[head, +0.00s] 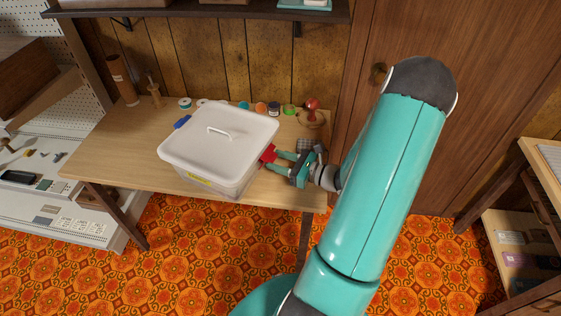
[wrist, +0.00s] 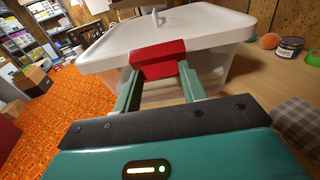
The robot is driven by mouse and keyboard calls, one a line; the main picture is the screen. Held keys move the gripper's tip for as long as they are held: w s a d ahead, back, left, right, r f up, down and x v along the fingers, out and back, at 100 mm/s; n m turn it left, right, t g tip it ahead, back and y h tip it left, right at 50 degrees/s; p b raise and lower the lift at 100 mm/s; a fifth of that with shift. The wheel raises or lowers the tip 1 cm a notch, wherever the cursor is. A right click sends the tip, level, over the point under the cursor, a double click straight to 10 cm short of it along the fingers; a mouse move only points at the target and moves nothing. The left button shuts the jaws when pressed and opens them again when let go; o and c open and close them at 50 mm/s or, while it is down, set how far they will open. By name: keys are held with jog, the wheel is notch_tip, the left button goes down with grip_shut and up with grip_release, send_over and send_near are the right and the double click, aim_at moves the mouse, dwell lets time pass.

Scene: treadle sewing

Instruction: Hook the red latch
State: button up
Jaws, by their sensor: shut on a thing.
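A white lidded box (head: 216,150) with a handle on its lid stands on the wooden table. The red latch (head: 268,153) is on its right side in the head view, and a blue latch (head: 182,122) is on the opposite side. In the wrist view the red latch (wrist: 158,60) lies over the lid's rim (wrist: 100,63) and down the box wall. My gripper (head: 274,161) is at the red latch, its two fingers on either side of the latch's lower part, shut on it. The wrist view shows the fingers (wrist: 160,88) too. The latch's lower edge is partly hidden.
Small jars and spools (head: 274,108) stand along the table's back edge, with a red-topped pincushion (head: 312,104) at the right. A grey checked cloth (wrist: 299,122) lies on the table beside my gripper. The table front (head: 130,168) is clear.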

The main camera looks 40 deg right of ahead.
aim_at(271, 154)
jog(key=shift+w+a+r+g+h, duration=0.1)
jog(key=shift+w+r+g+h, duration=0.2)
jog(key=shift+g, duration=0.3)
jog(key=shift+w+a+r+g+h, duration=0.1)
jog(key=shift+r+g+h, duration=0.1)
jog(key=shift+r+g, duration=0.3)
jog(key=shift+w+a+r+g+h, duration=0.1)
jog(key=shift+w+r+g+h, duration=0.15)
jog(key=shift+g, duration=0.45)
jog(key=shift+w+r+g+h, duration=0.1)
jog(key=shift+w+g+h, duration=0.1)
jog(key=shift+g, duration=0.5)
jog(key=o, duration=1)
jog(key=v, duration=1.3)
jog(key=shift+s+r, duration=0.25)
